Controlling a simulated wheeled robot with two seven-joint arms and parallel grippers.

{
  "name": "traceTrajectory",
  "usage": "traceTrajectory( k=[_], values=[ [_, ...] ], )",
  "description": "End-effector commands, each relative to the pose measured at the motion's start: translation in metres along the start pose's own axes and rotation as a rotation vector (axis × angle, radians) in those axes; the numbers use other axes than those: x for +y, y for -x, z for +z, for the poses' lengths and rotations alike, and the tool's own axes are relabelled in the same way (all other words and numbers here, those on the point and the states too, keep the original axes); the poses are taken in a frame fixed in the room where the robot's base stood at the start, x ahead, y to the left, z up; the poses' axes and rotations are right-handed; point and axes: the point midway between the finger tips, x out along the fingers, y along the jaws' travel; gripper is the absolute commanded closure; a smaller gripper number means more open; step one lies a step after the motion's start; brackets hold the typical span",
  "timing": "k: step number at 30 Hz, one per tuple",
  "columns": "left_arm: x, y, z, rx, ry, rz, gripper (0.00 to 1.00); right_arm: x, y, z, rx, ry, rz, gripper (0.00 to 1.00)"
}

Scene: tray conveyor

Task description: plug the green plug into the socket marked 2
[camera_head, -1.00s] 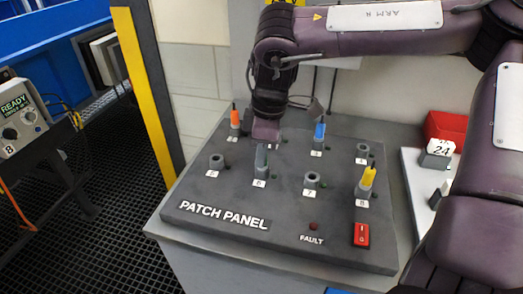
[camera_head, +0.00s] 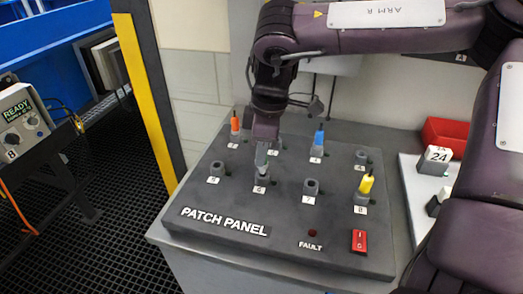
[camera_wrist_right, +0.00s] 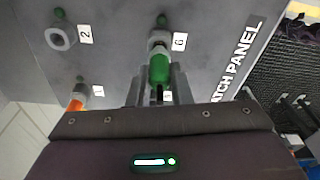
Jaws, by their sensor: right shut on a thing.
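My right gripper (camera_head: 262,168) points down at socket 6 (camera_head: 262,181) in the front row of the patch panel. In the right wrist view its fingers (camera_wrist_right: 159,85) are shut on the green plug (camera_wrist_right: 159,68). The plug's front end is lined up with socket 6 (camera_wrist_right: 159,38), at its mouth; I cannot tell how deep it sits. Socket 2 (camera_wrist_right: 60,38), beside its label 2, is empty in the wrist view; in the head view it is mostly behind my gripper. My left gripper is not in view.
An orange plug (camera_head: 235,122) stands at socket 1, a blue plug (camera_head: 318,140) at socket 3 and a yellow plug (camera_head: 366,183) at socket 8. Sockets 5 (camera_head: 217,169), 7 (camera_head: 310,187) and 4 (camera_head: 361,157) are empty. A red switch (camera_head: 359,241) is at the front right.

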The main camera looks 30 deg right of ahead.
Motion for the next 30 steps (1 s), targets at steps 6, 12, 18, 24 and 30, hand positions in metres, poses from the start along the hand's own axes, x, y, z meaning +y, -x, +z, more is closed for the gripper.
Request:
traceTrajectory(
  k=[6,12,18,24,30],
  values=[
    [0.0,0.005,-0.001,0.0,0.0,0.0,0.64,0.0,0.007,-0.001,0.0,0.0,0.0,1.0],
    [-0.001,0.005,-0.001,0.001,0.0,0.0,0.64,0.0,0.007,-0.001,0.0,0.0,-0.001,1.0],
    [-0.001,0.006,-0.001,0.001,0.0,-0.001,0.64,0.0,0.009,-0.001,0.0,0.0,0.0,1.0],
    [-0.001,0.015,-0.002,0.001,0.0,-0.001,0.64,0.0,0.022,-0.003,0.001,0.0,0.001,1.0],
    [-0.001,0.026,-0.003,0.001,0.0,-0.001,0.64,0.0,0.039,-0.005,0.001,0.0,0.001,1.0]
  ],
)
